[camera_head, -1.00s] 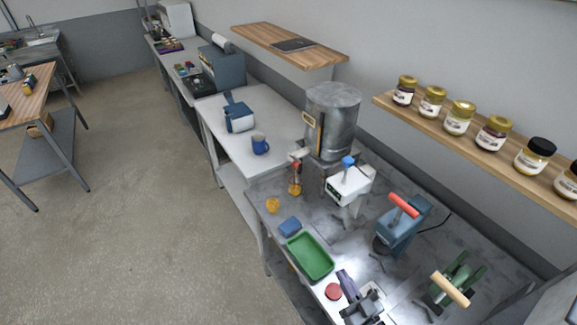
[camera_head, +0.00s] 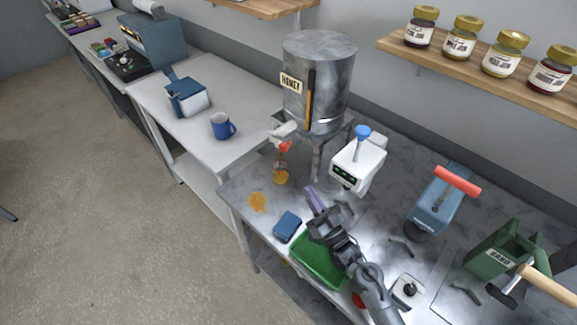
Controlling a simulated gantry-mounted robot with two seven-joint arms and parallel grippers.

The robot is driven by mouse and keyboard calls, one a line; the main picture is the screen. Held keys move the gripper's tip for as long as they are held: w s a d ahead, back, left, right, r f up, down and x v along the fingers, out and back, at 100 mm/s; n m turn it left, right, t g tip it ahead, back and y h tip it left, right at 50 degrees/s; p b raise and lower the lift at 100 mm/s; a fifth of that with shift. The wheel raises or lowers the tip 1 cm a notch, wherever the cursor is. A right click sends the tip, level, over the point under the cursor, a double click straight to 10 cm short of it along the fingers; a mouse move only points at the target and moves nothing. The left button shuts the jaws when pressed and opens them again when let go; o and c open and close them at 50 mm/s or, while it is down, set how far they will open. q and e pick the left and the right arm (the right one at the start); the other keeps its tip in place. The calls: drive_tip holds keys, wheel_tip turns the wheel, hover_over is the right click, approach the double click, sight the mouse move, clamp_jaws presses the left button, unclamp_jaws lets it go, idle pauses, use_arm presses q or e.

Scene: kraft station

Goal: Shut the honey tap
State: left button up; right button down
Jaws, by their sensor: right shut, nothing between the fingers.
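The metal honey tank (camera_head: 318,75) stands on a stand at the back of the grey bench, with a "HONEY" label on its side. Its tap (camera_head: 284,132) sticks out low at the left, with a red part (camera_head: 285,147) at its outer end. Amber honey (camera_head: 281,177) shows directly below the tap; whether it is in a vessel is too small to tell. My right gripper (camera_head: 312,197), with purple fingers, is shut and empty. It is over the bench, in front of and below the tap, and apart from it. My left gripper is out of view.
An amber puddle (camera_head: 257,201) and a blue sponge-like block (camera_head: 287,227) lie near the bench's front edge. A green tray (camera_head: 318,262) is partly under my right arm. A white device (camera_head: 358,165) with a blue top stands right of the tank.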

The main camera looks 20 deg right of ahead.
drive_tip(key=shift+w+a+r, duration=0.1)
drive_tip(key=shift+w+r, duration=0.15)
drive_tip(key=shift+w, duration=0.15)
drive_tip(key=b+x, duration=0.1)
drive_tip(key=x, duration=0.9)
drive_tip(key=shift+r, duration=0.1)
idle(0.4)
